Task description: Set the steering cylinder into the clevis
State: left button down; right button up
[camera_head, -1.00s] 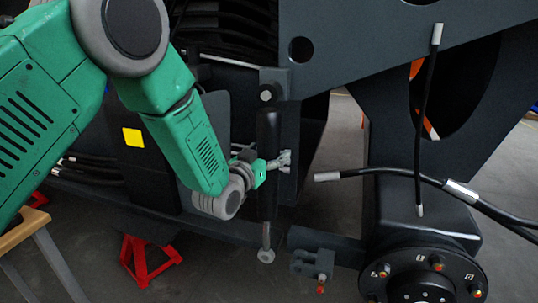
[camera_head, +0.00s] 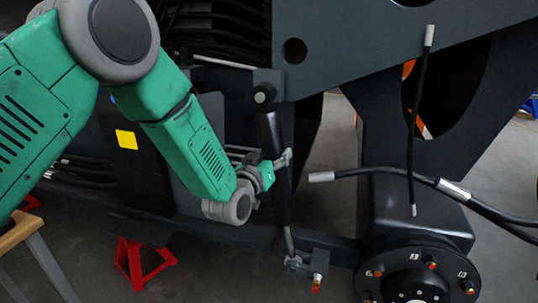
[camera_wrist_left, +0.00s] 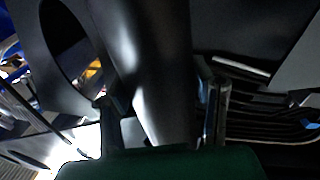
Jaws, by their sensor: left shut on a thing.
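The steering cylinder (camera_head: 276,150) is a black tube with a thin silver rod at its lower end. It hangs tilted from a pin at a dark bracket (camera_head: 264,92), its lower end to the right. Its rod eye (camera_head: 292,263) overlaps the left part of the clevis (camera_head: 307,259); I cannot tell if it is fully seated between the clevis plates. My left gripper (camera_head: 282,162) is shut around the cylinder's middle. In the left wrist view the dark cylinder (camera_wrist_left: 157,70) stands between the two fingers. My right gripper is not in view.
A wheel hub (camera_head: 417,283) with studs stands right of the clevis. Black hoses (camera_head: 375,170) with silver ends hang at the right. A red stand (camera_head: 143,264) is on the floor at the lower left. A large dark chassis plate (camera_head: 400,50) is above.

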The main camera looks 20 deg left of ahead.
pick_arm(q)
jog(key=c, duration=0.6)
grip_release()
jog(key=shift+d, duration=0.1)
jog(key=shift+c, duration=0.2)
jog(key=shift+s, duration=0.25)
jog(key=s+a, duration=0.2)
jog(key=s, duration=0.9)
jog(key=shift+a+f, duration=0.15)
jog(key=shift+f, duration=0.1)
jog(key=shift+s, duration=0.1)
